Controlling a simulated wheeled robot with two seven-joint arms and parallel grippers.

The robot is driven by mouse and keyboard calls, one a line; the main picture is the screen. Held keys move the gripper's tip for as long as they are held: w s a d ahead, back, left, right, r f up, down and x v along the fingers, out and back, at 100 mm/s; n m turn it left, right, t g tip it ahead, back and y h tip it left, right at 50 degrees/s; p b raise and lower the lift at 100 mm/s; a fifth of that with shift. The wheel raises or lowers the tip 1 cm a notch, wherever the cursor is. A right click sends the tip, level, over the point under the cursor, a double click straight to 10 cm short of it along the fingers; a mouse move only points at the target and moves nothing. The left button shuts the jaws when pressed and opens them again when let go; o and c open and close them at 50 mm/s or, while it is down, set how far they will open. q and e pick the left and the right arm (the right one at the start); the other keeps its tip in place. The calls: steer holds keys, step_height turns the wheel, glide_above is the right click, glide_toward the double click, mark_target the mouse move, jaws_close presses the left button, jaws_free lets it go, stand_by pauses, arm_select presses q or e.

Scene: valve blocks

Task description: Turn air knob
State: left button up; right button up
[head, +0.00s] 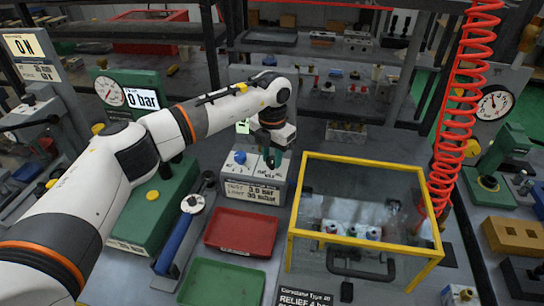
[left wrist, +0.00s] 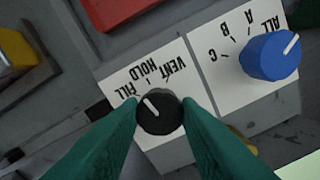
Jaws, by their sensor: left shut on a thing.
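The black knob (left wrist: 160,114) with a white pointer line sits on a white plate marked FILL, HOLD and VENT. Its pointer slants up and left in the left wrist view, towards the FILL and HOLD side. My left gripper (left wrist: 158,106) has its green fingers on both sides of this knob, shut on it. In the head view the left gripper (head: 271,159) is over the right part of the control box (head: 254,190) and hides the knob. A blue knob (left wrist: 270,57), marked A, B, C and ALL, is beside it. My right gripper is not in view.
A display (head: 142,99) reads 0 bar beside a round gauge (head: 109,91). A red tray (head: 241,232) and a green tray (head: 222,284) lie in front of the box. A yellow-framed clear enclosure (head: 366,166) stands to the right, near a red coiled hose (head: 462,110).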

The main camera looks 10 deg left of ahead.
mark_target(272, 159)
arm_select(q)
steer(key=n, duration=0.3)
steer(key=shift+r+n, duration=0.1)
steer(key=shift+n, duration=1.7)
steer(key=shift+w+r, duration=0.1)
steer(key=o, duration=1)
step_height(272, 159, up, 12)
steer(key=shift+f+b, duration=0.1)
steer(key=shift+b, duration=1.05)
